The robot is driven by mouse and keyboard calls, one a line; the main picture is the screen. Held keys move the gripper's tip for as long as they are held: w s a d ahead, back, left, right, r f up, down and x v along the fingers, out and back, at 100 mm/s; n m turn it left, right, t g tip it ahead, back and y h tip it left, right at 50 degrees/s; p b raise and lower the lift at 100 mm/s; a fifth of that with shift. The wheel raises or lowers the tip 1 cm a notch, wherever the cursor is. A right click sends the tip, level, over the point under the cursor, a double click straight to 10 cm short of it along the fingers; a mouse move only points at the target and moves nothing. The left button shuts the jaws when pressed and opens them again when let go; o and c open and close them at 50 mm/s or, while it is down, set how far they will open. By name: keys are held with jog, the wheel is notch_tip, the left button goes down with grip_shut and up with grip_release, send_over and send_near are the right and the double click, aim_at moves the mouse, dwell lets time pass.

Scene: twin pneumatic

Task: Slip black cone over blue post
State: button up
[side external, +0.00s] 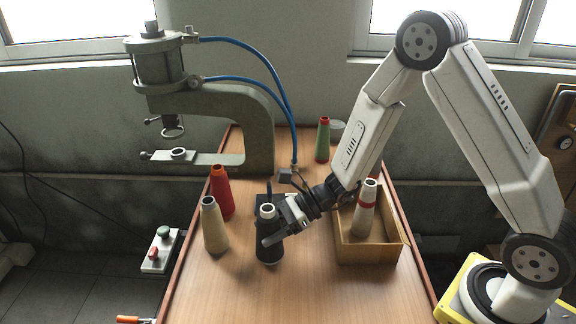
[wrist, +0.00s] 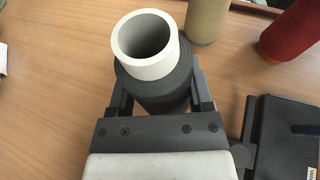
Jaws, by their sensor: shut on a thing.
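The black cone (side external: 268,251), a dark spool with a white tube top, is upright in front of the black base in the side view. It also shows in the wrist view (wrist: 155,88). My gripper (side external: 272,238) is shut on it, one finger on each side. I cannot tell whether its bottom touches the table. The blue post (side external: 269,188) is a thin dark pin rising from a black base behind the cone, partly hidden by the cone and gripper. In the wrist view the post (wrist: 304,129) stands at the right, apart from the cone, with nothing over it.
A beige cone (side external: 214,228) and a red cone (side external: 221,194) stand left of the black one. A cardboard box (side external: 370,250) holding a white cone (side external: 366,208) is at the right. A green cone (side external: 323,142) and a press (side external: 262,130) stand behind. The table front is clear.

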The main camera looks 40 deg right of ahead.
jog(key=shift+r, duration=0.2)
grip_shut()
notch_tip(320, 180, up, 10)
jog(key=shift+f, duration=0.2)
dwell(0.3)
jog(key=shift+w, duration=0.1)
dwell(0.5)
jog(key=w+d+r+m+t+h, duration=0.2)
jog(key=w+d+m, duration=0.1)
jog(key=w+d, duration=0.2)
jog(key=w+d+r+m+t+h, duration=0.2)
jog(key=w+d+r+m+t, duration=0.1)
jog(key=w+d, duration=0.3)
jog(key=shift+w+d+r+t, duration=0.15)
jog(key=shift+w+d+t, duration=0.15)
jog(key=shift+w, duration=0.65)
jog(key=shift+f, duration=2.9)
jog(key=shift+f, duration=1.45)
